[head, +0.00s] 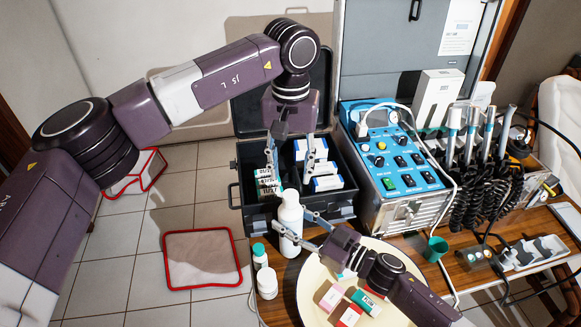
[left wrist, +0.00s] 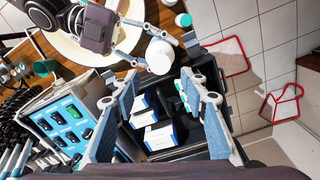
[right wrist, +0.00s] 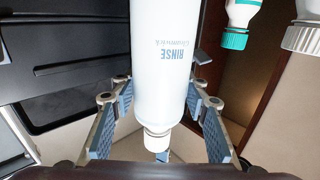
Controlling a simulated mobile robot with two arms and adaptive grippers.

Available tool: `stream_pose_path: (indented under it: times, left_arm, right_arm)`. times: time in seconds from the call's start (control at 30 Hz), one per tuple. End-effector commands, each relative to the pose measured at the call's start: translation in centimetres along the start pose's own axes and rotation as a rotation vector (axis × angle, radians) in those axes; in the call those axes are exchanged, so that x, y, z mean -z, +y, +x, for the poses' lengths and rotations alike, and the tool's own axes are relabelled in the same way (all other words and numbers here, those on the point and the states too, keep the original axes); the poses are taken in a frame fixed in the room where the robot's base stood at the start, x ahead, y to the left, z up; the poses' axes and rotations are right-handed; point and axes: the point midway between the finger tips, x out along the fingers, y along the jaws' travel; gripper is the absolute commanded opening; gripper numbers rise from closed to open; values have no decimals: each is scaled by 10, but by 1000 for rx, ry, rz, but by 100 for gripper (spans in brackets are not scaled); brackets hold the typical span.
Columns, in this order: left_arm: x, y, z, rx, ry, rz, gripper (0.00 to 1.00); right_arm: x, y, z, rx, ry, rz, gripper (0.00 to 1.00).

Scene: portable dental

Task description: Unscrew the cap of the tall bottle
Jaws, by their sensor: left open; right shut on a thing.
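The tall bottle (head: 289,222) is white and stands upright at the table's left edge, by the black case. In the right wrist view the bottle (right wrist: 160,62) bears the word RINSE, and its white cap (right wrist: 157,140) shows low in that upside-down picture. My right gripper (head: 291,233) is shut around the bottle's body, one finger on each side. My left gripper (head: 290,158) is open and empty, pointing down above and beyond the bottle, over the case. In the left wrist view the bottle's white top (left wrist: 160,57) lies past the open fingertips, not between them.
The open black case (head: 243,207) holds several small boxes. Two small white bottles (head: 262,270) stand left of the round tray (head: 312,292), which holds small cartons. A blue control unit (head: 398,165) stands right of the case. A teal cup (head: 436,248) stands right of the tray.

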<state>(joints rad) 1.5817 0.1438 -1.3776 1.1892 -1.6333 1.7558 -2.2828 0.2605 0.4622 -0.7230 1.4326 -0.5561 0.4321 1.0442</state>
Motion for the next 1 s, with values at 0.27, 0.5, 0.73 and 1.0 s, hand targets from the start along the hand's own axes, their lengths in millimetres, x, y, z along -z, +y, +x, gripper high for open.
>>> stream_pose_path:
  times: [0.27,0.5,0.73,1.0]
  left_arm:
    - [-1,0,33,0,-5,16,40]
    - [-1,0,67,0,-4,15,40]
    - [0,0,80,0,-1,14,40]
    - [0,0,80,0,-1,14,36]
  right_arm:
    - [-1,0,0,-1,-1,0,0]
    - [0,0,0,-1,-1,0,0]
    - [0,0,0,-1,-1,0,0]
    - [0,0,0,-1,-1,-1,0]
